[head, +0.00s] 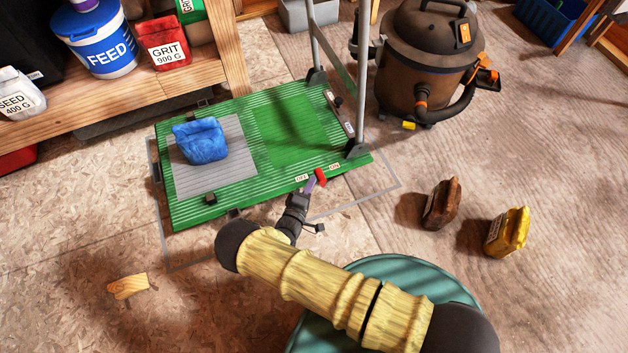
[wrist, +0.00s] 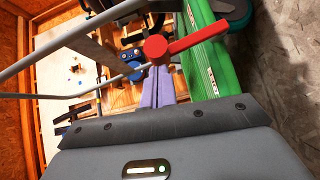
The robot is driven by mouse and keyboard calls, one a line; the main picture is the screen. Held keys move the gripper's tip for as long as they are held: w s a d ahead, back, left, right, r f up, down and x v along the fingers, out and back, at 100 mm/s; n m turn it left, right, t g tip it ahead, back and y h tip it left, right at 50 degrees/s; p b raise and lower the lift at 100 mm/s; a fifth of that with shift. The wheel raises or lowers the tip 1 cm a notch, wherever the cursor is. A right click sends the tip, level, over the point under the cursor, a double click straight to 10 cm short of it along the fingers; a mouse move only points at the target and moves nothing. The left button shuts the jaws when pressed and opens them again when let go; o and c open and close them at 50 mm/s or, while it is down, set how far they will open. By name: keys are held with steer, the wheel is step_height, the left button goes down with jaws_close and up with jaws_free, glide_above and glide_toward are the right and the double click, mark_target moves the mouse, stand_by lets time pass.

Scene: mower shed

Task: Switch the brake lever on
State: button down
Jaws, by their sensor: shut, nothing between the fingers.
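The red brake lever (head: 320,177) sits on the near edge of the green platform cart (head: 290,125), between an OFF label (head: 302,178) and an ON label (head: 334,167). In the wrist view the lever (wrist: 190,41) has a round hub with a handle pointing right. My gripper (head: 310,186) is shut and empty, with its purple fingers right at the lever. In the wrist view the fingertips (wrist: 158,80) lie just below the hub and overlap it. I cannot tell whether they touch it.
A blue bag (head: 201,141) lies on the cart's grey mat. A brown bag (head: 441,204) and a yellow bag (head: 508,233) stand on the floor at right. A shop vacuum (head: 425,60) stands behind the cart's upright handle. A wooden shelf (head: 120,95) is at left.

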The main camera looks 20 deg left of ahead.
steer(key=shift+r, duration=0.1)
step_height(320, 180, up, 10)
steer(key=p, duration=0.5)
stand_by(0.4)
steer(key=w+d+r+m+g+h+p, duration=0.1)
steer(key=w+d+r+m+g+h, duration=0.1)
steer(key=d+r+m+g+h, duration=0.6)
steer(key=w+d+r+m+g+h, duration=0.2)
steer(key=d+r+g, duration=0.25)
steer(key=d, duration=0.85)
steer(key=s+d+r+m+g+y+p, duration=0.1)
steer(key=s+d+r+m+y, duration=0.2)
steer(key=s+d+r+y, duration=0.2)
steer(key=s+d+r+m+g+y, duration=0.1)
steer(key=s+d+r+m+y, duration=0.3)
steer(key=d+r, duration=0.6)
step_height(320, 180, up, 8)
steer(key=shift+s+d+f+y+p, duration=0.15)
steer(key=shift+s+d+y+p, duration=0.25)
steer(key=shift+y, duration=0.1)
